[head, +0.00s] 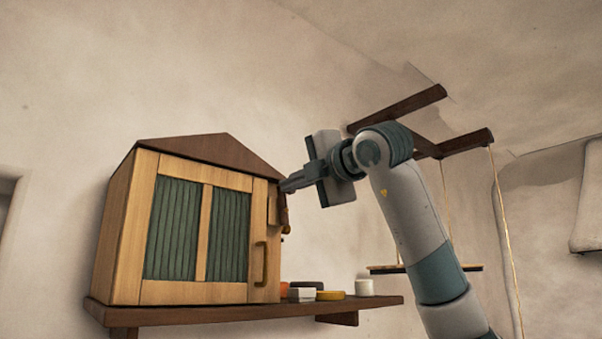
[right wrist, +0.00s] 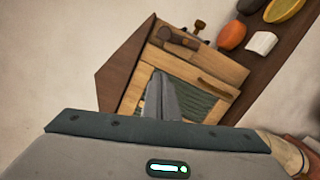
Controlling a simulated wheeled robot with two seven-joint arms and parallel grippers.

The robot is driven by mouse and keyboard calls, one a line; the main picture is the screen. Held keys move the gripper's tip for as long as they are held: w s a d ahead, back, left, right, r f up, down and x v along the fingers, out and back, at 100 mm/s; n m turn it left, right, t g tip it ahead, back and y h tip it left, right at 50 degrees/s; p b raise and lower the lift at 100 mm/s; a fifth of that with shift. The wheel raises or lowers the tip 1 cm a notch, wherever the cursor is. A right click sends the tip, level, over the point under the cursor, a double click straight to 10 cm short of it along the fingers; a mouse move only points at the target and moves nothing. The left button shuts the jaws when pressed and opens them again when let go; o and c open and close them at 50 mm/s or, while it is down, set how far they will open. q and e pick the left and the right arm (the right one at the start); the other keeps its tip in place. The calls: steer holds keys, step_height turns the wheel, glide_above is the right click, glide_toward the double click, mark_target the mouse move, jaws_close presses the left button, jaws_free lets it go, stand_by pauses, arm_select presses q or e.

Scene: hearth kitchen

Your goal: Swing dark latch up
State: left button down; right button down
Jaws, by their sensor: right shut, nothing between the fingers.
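A wooden wall cabinet (head: 230,292) with a dark gabled roof and green slatted door panels stands on a shelf. Its door looks shut. A brown latch (head: 274,210) is at the right edge of the front, above the door handle (head: 261,264); the latch (right wrist: 177,40) also shows in the right wrist view, close to a small dark peg. My right gripper (head: 284,186) is shut and empty, its tips by the upper right corner of the cabinet front, just above the latch. Whether the tips touch anything, I cannot tell. My left gripper is not in view.
The brown shelf (head: 220,317) also bears a yellow round thing (head: 330,295), a white block (head: 301,294) and a white cup (head: 364,287) right of the cabinet. A hanging rack (head: 465,142) with cords is behind my right arm.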

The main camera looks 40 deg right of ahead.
mark_target(286, 204)
steer(key=w+d+r+p, duration=0.1)
steer(key=w+d+p, duration=0.3)
steer(key=w+p, duration=0.1)
steer(key=shift+w+r, duration=0.2)
steer(key=shift+w, duration=0.45)
steer(key=shift+a, duration=0.15)
steer(key=shift+d+r+m+b, duration=0.45)
steer(key=shift+d+m+b, duration=0.25)
steer(key=shift+m+b, duration=0.35)
